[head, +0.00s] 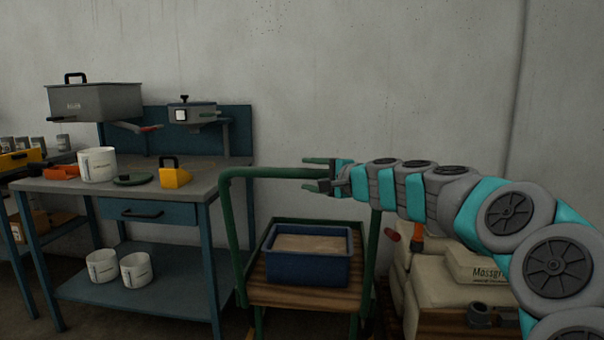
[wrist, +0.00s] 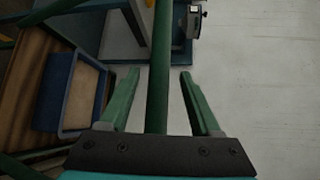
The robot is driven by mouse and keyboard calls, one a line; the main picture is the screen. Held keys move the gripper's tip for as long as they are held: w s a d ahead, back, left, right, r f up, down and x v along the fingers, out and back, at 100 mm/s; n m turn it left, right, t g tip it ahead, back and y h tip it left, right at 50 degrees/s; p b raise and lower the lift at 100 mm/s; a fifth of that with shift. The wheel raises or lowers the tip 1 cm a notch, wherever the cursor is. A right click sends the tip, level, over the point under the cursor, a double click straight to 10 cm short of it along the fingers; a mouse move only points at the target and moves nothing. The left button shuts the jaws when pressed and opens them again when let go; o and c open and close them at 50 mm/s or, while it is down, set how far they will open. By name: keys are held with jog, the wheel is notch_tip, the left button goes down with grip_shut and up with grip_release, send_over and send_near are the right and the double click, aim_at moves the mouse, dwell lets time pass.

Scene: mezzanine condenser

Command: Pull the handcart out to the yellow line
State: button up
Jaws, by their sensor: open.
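The handcart has a green tube handle (head: 265,172) and a wooden deck (head: 300,297). It stands in front of the wall, to the right of the workbench. A blue bin (head: 308,270) with pale, sandy contents sits on the deck, and it also shows in the wrist view (wrist: 68,92). My gripper (head: 314,174) is open at the handle's top bar. In the wrist view the bar (wrist: 158,75) runs between the two green fingers (wrist: 158,100), with a gap on each side. No yellow line shows in either view.
A blue-framed workbench (head: 205,180) with a drawer stands close on the cart's left, holding a white tub (head: 97,165) and a yellow block (head: 174,176). Pale sacks (head: 440,290) are stacked close on the cart's right. The wall is directly behind.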

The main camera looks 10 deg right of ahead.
jog(key=shift+x, duration=1.45)
jog(key=shift+f, duration=0.1)
grip_shut()
